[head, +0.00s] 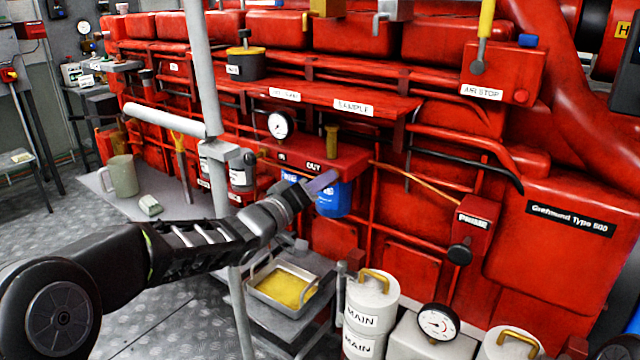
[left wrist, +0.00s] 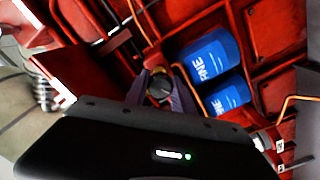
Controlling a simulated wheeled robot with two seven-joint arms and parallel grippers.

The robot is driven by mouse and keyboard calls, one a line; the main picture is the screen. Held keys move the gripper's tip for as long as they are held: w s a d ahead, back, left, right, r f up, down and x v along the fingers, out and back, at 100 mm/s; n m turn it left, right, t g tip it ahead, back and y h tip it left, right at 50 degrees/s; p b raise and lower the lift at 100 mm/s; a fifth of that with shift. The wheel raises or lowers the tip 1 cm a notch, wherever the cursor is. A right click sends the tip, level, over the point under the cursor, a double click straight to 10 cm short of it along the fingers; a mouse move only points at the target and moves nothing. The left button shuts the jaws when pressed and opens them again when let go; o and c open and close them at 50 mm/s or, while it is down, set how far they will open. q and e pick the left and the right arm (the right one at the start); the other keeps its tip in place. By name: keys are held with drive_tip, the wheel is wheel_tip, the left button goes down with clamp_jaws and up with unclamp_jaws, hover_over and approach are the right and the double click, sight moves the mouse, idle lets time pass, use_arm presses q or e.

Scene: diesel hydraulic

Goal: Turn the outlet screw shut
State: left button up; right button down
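A red filter head with an OUT label (head: 313,166) is on the engine front, with an upright brass screw (head: 332,140) on top. My left gripper (head: 324,182) reaches in just below that label, in front of a blue filter (head: 336,200). In the left wrist view my left gripper (left wrist: 160,80) has a finger on each side of a dark round knob (left wrist: 159,90). I cannot tell whether the fingers touch it, or whether it is the outlet screw. My right gripper is not in view.
Two blue filters labelled FINE (left wrist: 210,59) are close to the fingers. A grey post (head: 205,70) stands beside my left forearm. A tray with yellow liquid (head: 262,270) and white MAIN canisters (head: 372,300) stand below. A pressure gauge (head: 280,125) is left of the screw.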

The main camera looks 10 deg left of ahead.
use_arm(q)
clamp_jaws()
drive_tip(key=shift+m, duration=0.4)
drive_tip(key=m+b, duration=0.2)
drive_tip(key=m, duration=0.2)
drive_tip(key=shift+f+b, duration=0.15)
drive_tip(key=shift+b, duration=0.15)
drive_tip(key=m+b, duration=0.3)
drive_tip(key=m, duration=0.3)
drive_tip(key=shift+m, duration=0.4)
drive_tip(key=m+b, duration=0.1)
drive_tip(key=m, duration=0.2)
drive_tip(key=shift+m+b, duration=0.3)
drive_tip(key=m+b, duration=0.2)
drive_tip(key=m, duration=0.2)
drive_tip(key=shift+m+b, duration=0.8)
drive_tip(key=shift+m, duration=1.7)
